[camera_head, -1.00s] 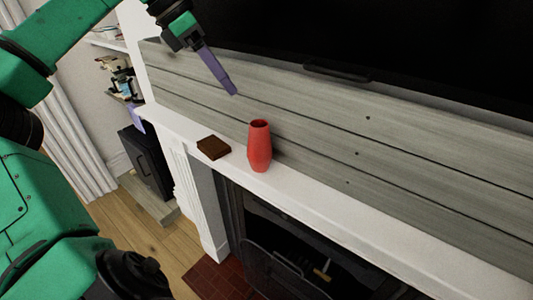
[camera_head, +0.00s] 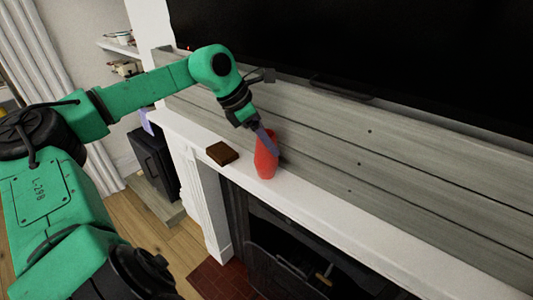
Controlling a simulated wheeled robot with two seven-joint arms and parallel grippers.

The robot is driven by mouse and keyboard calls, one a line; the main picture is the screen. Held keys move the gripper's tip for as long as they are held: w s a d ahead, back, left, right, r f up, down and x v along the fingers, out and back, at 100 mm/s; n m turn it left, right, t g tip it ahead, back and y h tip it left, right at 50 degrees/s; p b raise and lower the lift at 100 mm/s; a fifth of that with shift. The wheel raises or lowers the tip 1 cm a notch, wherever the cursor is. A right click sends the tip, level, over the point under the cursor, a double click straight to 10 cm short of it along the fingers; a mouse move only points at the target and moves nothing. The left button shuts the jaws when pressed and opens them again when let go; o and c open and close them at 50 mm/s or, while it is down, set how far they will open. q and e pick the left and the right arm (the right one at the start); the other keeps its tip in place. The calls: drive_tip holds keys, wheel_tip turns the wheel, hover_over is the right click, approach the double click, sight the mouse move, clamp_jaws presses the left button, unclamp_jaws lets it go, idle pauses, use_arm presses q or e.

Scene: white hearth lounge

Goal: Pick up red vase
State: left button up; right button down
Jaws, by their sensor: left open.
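The red vase (camera_head: 265,163) stands upright on the white mantel shelf (camera_head: 325,199), close to the grey plank wall. My left gripper (camera_head: 269,146) reaches down to the vase from above. Its purple finger overlaps the vase's upper part in the picture and hides some of its rim. The gripper is open; I cannot tell whether a finger touches the vase or is inside its mouth. My right gripper is not in view.
A small dark brown box (camera_head: 222,153) lies on the mantel just left of the vase. The black screen (camera_head: 400,60) hangs above the plank wall (camera_head: 340,150). The fireplace opening (camera_head: 290,250) is below the mantel. The mantel right of the vase is clear.

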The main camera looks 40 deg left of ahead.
use_arm(q)
drive_tip(key=c, duration=0.3)
clamp_jaws()
